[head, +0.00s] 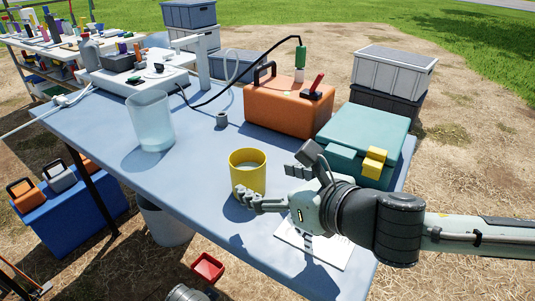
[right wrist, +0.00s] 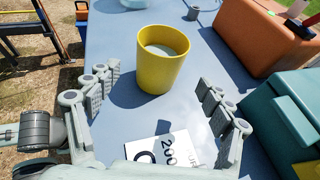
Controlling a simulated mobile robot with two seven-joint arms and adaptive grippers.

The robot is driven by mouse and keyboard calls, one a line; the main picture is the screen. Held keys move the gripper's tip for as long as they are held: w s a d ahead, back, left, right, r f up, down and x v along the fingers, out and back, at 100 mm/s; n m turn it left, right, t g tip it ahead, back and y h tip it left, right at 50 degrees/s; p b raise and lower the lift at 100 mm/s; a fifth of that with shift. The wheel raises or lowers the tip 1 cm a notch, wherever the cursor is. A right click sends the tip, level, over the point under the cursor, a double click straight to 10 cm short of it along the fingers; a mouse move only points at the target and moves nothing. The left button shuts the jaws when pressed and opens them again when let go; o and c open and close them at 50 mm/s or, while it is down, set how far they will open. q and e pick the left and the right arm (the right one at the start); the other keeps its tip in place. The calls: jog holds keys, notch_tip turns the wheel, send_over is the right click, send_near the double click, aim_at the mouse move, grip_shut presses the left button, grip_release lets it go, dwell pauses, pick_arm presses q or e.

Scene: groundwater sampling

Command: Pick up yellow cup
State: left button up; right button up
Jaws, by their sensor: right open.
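The yellow cup (head: 247,172) stands upright on the blue table (head: 190,185), with something pale inside it. My right gripper (head: 275,188) is open beside the cup, coming in from the right. In the right wrist view the cup (right wrist: 161,62) stands ahead of my right gripper (right wrist: 162,95), in line with the gap between the spread fingers. The gap is empty, and the cup looks to be just beyond the fingertips. My left gripper is not in view.
A clear beaker (head: 150,122) stands left of the cup. An orange case (head: 290,105) and a teal box (head: 365,140) with a yellow latch stand behind and to the right. A printed white sheet (head: 318,245) lies under my right gripper. A small grey cylinder (head: 221,119) stands behind the cup.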

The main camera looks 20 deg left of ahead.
jog(key=shift+w+a, duration=0.1)
jog(key=shift+w, duration=0.2)
jog(key=shift+w+a+f, duration=0.15)
jog(key=shift+w+a, duration=0.05)
jog(key=shift+a, duration=0.1)
jog(key=x, duration=0.6)
jog(key=shift+s+a+f, duration=0.2)
jog(key=shift+a+f, duration=0.1)
jog(key=shift+f, duration=0.1)
jog(key=shift+c, duration=0.6)
jog(key=c, duration=1.2)
jog(key=shift+c, duration=0.4)
jog(key=shift+r, duration=0.2)
